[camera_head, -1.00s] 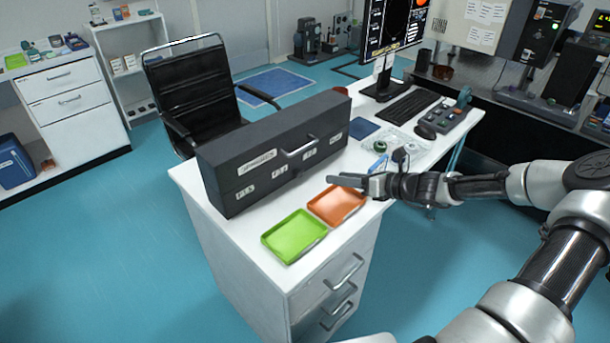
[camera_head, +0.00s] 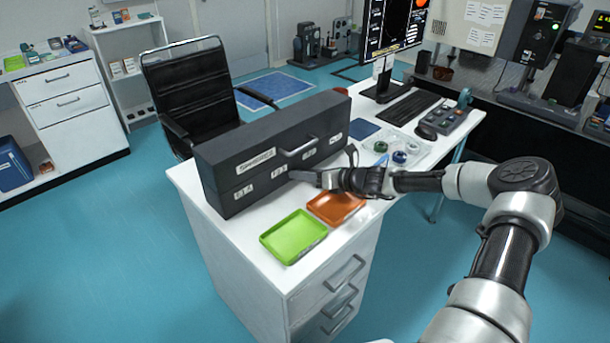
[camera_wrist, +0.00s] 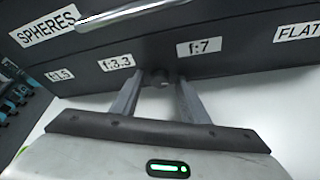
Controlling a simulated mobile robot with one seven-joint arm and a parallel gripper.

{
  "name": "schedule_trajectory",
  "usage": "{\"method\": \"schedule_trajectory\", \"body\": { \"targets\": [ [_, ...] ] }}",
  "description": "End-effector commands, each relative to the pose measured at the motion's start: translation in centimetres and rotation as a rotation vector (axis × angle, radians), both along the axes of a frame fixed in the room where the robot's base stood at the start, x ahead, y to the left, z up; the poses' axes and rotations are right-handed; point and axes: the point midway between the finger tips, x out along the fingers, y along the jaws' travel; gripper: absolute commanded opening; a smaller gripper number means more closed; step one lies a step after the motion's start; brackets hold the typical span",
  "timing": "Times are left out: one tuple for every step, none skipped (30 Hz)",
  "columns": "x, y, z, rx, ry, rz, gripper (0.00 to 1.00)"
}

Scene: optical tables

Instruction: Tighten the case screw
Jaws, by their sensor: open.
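The long dark grey case (camera_head: 230,152) with a bar handle stands on the white desk. In the wrist view the case front (camera_wrist: 240,22) has white labels reading SPHERES, f:1.5, f:3.3, f:7 and FLAT. A small dark round screw head (camera_wrist: 159,79) shows low on that front, between the f:3.3 and f:7 labels. My gripper (camera_head: 300,176) is at the case's front; in the wrist view its fingers (camera_wrist: 158,88) are apart, one on each side of the screw. I cannot tell whether they touch it. In the head view my gripper hides the screw.
A green tray (camera_head: 291,237) and an orange tray (camera_head: 335,207) lie on the desk (camera_head: 262,262), in front of the case and below my gripper. A clear holder (camera_head: 408,150) with round parts, a keyboard (camera_head: 409,108) and a monitor (camera_head: 389,35) are to the right.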

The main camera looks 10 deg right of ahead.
Motion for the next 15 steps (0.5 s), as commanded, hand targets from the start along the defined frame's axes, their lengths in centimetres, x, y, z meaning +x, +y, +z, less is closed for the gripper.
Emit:
{"method": "schedule_trajectory", "body": {
  "targets": [
    [0.0,-0.01,0.01,0.0,0.0,0.0,0.41],
    [-0.01,-0.01,0.01,0.0,0.0,0.0,0.41],
    [-0.01,-0.01,0.01,0.0,0.0,0.0,0.39],
    [-0.01,-0.01,0.01,0.0,0.0,0.0,0.34],
    [-0.02,-0.02,0.01,0.0,0.0,0.0,0.29],
    [-0.02,-0.02,0.01,0.0,0.0,0.0,0.22],
    [-0.02,-0.02,0.01,0.0,0.0,0.0,0.17],
    [-0.03,-0.03,0.01,0.0,0.0,0.0,0.12],
    [-0.03,-0.03,0.01,0.0,0.0,0.0,0.06],
    [-0.03,-0.03,0.01,0.0,0.0,0.0,0.0],
    [-0.03,-0.03,0.01,0.0,0.0,0.0,0.0],
    [-0.03,-0.02,0.01,0.0,0.0,0.0,0.0],
    [-0.04,-0.02,0.0,-0.001,-0.001,0.0,0.0],
    [-0.04,-0.03,-0.02,-0.003,-0.002,0.0,0.0],
    [-0.05,-0.04,-0.04,-0.005,-0.004,0.0,0.0]
  ]
}}
